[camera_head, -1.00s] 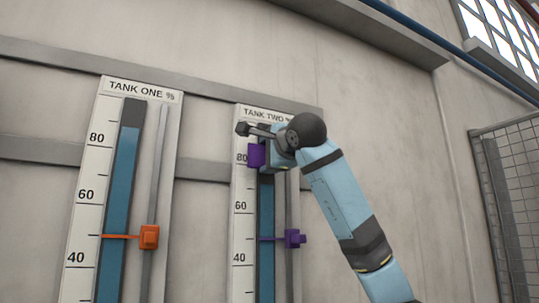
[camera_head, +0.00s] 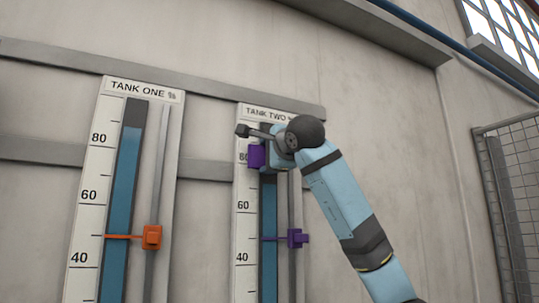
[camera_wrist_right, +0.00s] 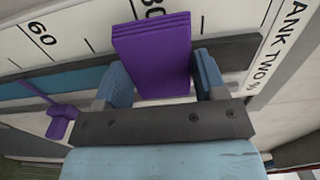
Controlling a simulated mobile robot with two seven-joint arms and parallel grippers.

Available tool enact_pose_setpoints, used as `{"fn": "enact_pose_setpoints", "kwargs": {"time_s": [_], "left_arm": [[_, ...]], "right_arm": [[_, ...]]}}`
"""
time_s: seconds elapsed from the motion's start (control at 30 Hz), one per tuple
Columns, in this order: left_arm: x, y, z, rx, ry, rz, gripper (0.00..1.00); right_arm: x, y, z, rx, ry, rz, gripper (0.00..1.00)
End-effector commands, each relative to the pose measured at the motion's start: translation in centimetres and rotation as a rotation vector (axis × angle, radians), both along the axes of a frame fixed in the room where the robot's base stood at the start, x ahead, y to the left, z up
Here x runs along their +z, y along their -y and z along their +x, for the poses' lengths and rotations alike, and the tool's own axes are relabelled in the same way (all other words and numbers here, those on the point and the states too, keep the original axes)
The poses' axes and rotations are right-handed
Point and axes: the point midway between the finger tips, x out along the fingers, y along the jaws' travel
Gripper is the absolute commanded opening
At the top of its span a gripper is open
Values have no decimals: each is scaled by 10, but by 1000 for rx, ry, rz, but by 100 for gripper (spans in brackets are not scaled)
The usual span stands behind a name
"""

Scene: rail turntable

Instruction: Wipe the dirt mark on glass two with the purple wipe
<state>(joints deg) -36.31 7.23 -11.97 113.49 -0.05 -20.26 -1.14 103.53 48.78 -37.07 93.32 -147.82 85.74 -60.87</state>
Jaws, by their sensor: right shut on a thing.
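Glass two is the upright gauge tube (camera_head: 269,208) under the TANK TWO label (camera_head: 268,113), blue below and dark near its top. My right gripper (camera_head: 270,152) is shut on the purple wipe (camera_head: 256,156), near the 80 mark and over the upper part of the tube. In the right wrist view the wipe (camera_wrist_right: 152,52) sits between the two fingers, in front of the dark upper tube (camera_wrist_right: 225,52). Whether it touches the glass is unclear. No dirt mark shows; the gripper and wipe cover part of the glass. My left gripper is out of view.
A purple slider pointer (camera_head: 294,238) stands on the rail beside glass two, below my gripper. The tank one gauge (camera_head: 120,190), with an orange slider (camera_head: 151,237), is to the left. A mesh panel (camera_head: 512,190) stands at the far right.

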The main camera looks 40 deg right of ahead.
Motion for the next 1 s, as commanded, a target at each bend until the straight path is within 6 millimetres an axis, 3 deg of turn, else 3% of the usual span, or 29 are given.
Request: {"fn": "enact_pose_setpoints", "kwargs": {"time_s": [0.33,0.67,1.0], "left_arm": [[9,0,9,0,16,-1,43],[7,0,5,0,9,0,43],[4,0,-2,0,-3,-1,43]], "right_arm": [[0,2,7,0,0,0,46],[0,5,10,-1,0,1,46],[0,30,0,-2,0,1,46]]}}
